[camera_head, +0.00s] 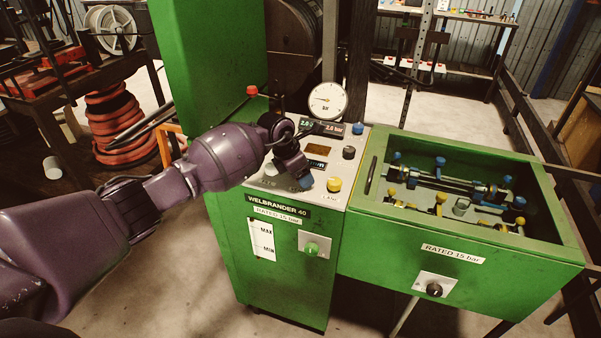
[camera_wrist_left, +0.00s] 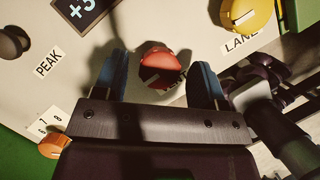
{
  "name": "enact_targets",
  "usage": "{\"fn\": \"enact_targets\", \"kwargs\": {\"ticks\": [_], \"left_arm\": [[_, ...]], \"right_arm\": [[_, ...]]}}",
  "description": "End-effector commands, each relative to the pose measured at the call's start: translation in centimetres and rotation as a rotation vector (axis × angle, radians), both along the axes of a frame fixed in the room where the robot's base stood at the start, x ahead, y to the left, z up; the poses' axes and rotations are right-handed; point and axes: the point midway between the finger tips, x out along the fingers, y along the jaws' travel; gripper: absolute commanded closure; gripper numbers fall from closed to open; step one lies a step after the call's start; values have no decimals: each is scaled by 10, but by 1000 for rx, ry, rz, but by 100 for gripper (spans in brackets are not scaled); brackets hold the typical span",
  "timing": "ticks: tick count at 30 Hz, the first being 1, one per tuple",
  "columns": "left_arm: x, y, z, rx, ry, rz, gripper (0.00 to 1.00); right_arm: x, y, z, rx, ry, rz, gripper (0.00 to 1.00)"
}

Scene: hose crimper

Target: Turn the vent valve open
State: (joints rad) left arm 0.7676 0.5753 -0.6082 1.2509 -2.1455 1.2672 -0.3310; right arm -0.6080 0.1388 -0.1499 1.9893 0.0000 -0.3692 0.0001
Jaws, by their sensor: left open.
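In the left wrist view a red knob (camera_wrist_left: 158,68) with a pale line on it stands on the pale panel. A label beside it is partly covered, with its last letters looking like "NT". My left gripper (camera_wrist_left: 160,84) is open, with one blue finger on each side of the knob. I cannot tell whether either finger touches it. In the head view my left gripper (camera_head: 300,178) is over the top panel (camera_head: 318,200) of the green machine and hides this knob. My right gripper is in neither view.
A yellow knob (camera_head: 334,184) by the label LANE is close to the gripper. A black knob (camera_head: 349,152), a blue knob (camera_head: 358,128) and a round gauge (camera_head: 327,100) stand farther back. A green open trough (camera_head: 460,253) with fittings adjoins at right.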

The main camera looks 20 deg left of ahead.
Motion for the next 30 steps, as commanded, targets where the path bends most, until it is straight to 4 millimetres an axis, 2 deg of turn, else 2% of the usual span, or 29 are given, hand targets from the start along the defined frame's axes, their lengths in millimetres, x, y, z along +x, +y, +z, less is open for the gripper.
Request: {"fn": "enact_targets", "kwargs": {"ticks": [8, 15, 18, 24, 30], "left_arm": [[0, 0, -1, 0, 0, 0, 35], [0, 0, -1, 0, 0, 0, 72], [0, 0, -1, 0, 0, 0, 84], [0, 0, -2, 1, 0, -17, 84], [1, 1, -4, 2, 1, -94, 84]], "right_arm": [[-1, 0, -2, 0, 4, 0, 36], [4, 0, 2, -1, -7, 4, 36], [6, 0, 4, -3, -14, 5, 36], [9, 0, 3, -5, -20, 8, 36], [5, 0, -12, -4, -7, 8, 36]]}}
